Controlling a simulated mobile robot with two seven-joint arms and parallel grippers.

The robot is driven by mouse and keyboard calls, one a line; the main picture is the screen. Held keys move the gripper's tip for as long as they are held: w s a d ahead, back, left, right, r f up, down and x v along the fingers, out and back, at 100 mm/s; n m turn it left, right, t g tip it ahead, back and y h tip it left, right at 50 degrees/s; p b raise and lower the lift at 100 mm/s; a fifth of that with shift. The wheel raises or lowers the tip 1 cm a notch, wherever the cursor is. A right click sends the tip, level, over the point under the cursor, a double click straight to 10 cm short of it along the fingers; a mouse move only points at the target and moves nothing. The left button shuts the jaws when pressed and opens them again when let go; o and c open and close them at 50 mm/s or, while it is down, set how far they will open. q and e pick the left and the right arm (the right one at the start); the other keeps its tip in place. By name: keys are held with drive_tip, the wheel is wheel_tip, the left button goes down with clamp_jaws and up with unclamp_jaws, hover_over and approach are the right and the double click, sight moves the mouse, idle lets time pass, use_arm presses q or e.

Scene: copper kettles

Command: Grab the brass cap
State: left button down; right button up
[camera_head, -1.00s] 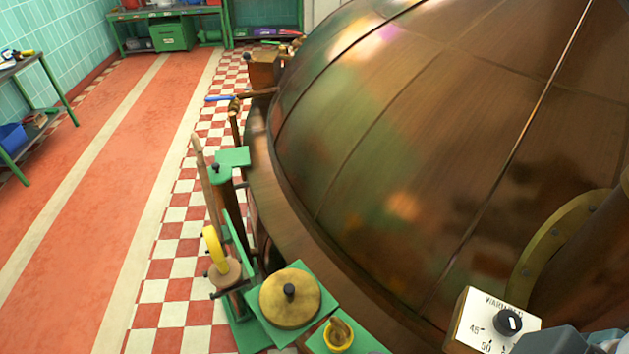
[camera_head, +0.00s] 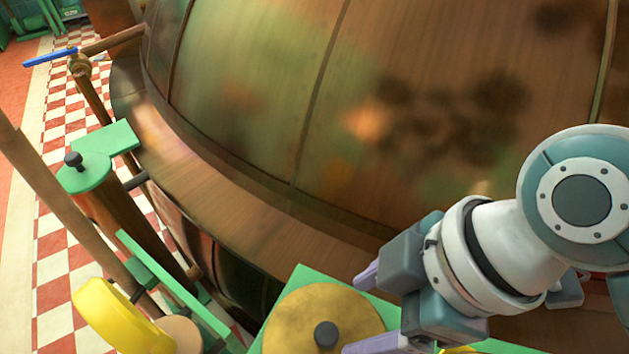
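The brass cap (camera_head: 295,315) is a round, flat brass disc with a dark knob (camera_head: 326,334) at its middle. It lies on a green plate (camera_head: 302,277) at the bottom centre, beside the kettle. My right gripper (camera_head: 362,311) comes in from the right, with its two purple-tipped fingers spread apart and nothing between them. Its fingertips are over or beside the cap's right edge; I cannot tell whether they touch it. The cap's lower edge is cut off by the frame. My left gripper is not in view.
The large copper kettle (camera_head: 250,110) fills the back and right. At the left stand a green-topped post (camera_head: 88,172), a wooden pole (camera_head: 50,185), a yellow wheel (camera_head: 112,318) and a blue-handled valve (camera_head: 50,57). A checkered floor (camera_head: 60,265) lies beyond them.

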drive_tip(key=b, duration=0.2)
hover_over(327, 333)
drive_tip(key=d, duration=0.3)
drive_tip(key=f, duration=0.4)
drive_tip(key=shift+s+a+f, duration=0.15)
drive_tip(key=shift+s+a, duration=0.1)
drive_tip(key=b+x, duration=0.2)
drive_tip(key=x, duration=0.3)
drive_tip(key=c, duration=0.5)
clamp_jaws()
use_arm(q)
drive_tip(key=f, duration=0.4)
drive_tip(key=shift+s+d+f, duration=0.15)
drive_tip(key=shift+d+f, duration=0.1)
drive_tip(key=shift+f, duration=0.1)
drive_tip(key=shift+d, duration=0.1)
